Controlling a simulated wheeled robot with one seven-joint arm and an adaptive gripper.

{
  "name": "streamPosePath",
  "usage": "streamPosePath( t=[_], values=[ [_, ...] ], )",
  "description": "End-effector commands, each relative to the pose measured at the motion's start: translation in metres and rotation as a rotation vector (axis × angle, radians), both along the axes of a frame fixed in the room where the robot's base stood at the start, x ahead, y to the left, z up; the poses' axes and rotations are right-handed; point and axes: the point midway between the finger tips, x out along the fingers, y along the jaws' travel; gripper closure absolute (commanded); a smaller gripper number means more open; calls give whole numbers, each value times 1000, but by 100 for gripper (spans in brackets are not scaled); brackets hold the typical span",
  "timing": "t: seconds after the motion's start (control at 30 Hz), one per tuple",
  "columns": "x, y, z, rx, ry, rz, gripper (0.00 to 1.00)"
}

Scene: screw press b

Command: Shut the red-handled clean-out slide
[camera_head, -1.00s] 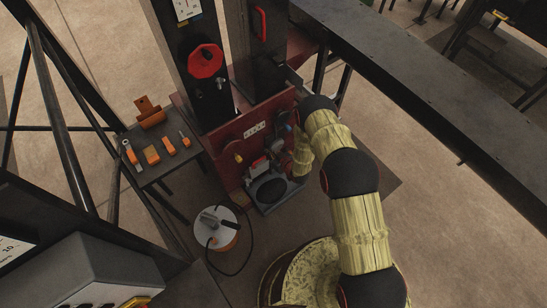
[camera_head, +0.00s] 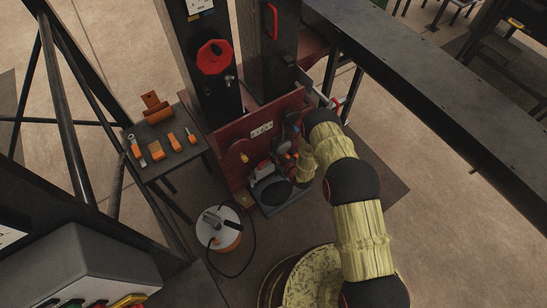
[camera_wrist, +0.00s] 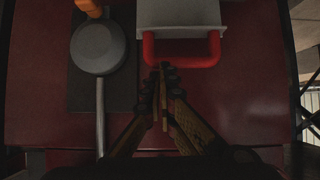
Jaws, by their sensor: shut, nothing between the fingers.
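The clean-out slide is a pale grey plate (camera_wrist: 180,12) with a red U-shaped handle (camera_wrist: 205,60), at the top centre of the wrist view against a dark red panel (camera_wrist: 245,100). My gripper (camera_wrist: 163,70) is shut and empty. Its fingertips are at the handle's crossbar, towards its left end. I cannot tell whether they touch it. How far the slide stands open is not clear. In the head view my fingers are hidden.
A grey round part with a rod (camera_wrist: 95,50) lies left of the handle in the wrist view. The press has a red handwheel (camera_head: 213,57). A side table (camera_head: 185,162) with orange tools stands left, and a cable reel (camera_head: 218,230) on the floor. A long dark beam (camera_head: 430,85) runs right.

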Motion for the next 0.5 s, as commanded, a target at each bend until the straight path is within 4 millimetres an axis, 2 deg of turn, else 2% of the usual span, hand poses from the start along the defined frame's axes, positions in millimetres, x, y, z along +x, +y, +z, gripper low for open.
streamPosePath(
  t=[0.03,0.2,0.4,0.5],
  values=[
    [-1,0,-17,-1,3,-1,100],
    [-1,0,-46,-1,3,-1,100],
    [-1,0,-73,-1,2,0,100],
    [0,0,-80,-1,2,0,100]
  ],
)
